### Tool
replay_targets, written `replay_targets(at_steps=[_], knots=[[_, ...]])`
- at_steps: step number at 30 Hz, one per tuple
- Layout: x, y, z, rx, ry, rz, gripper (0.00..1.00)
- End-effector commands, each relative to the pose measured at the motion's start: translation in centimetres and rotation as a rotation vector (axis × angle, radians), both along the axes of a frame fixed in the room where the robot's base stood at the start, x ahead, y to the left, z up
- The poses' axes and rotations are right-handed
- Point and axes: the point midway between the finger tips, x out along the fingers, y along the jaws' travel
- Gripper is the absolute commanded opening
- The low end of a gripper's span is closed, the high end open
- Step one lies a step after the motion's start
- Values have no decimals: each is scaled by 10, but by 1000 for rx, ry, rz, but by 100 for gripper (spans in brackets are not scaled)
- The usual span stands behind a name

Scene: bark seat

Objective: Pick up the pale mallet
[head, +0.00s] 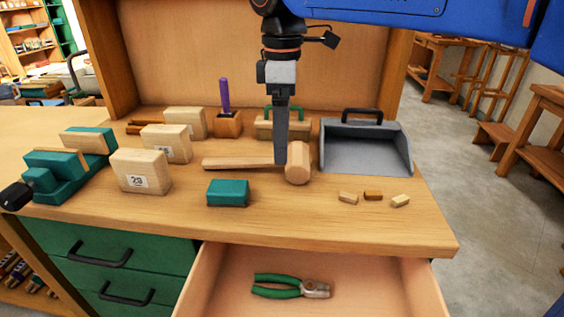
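The pale mallet (236,163) lies on the wooden bench top, its handle pointing left and its round head (299,172) at the right. My gripper (280,161) points straight down at the handle, close beside the head. Its fingers are seen edge-on, one in front of the other, and cover a short part of the handle. I cannot tell whether they touch the handle or whether they are open or shut.
A grey dustpan (366,150) stands right of the mallet. A teal block (228,192) and small wood pieces (373,195) lie in front. Pale blocks (141,171) and a teal vise (58,176) are left. Green-handled pliers (290,287) lie in the open drawer (225,290).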

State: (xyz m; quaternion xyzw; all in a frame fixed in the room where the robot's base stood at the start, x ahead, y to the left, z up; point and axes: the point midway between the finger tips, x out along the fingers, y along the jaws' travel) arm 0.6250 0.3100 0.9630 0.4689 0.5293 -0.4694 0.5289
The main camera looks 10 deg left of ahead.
Motion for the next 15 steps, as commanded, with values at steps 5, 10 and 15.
replay_targets(at_steps=[5,10,15], knots=[[0,0,-9,-1,1,0,98],[3,0,-29,-2,2,-1,98],[4,1,-50,-1,1,0,98]])
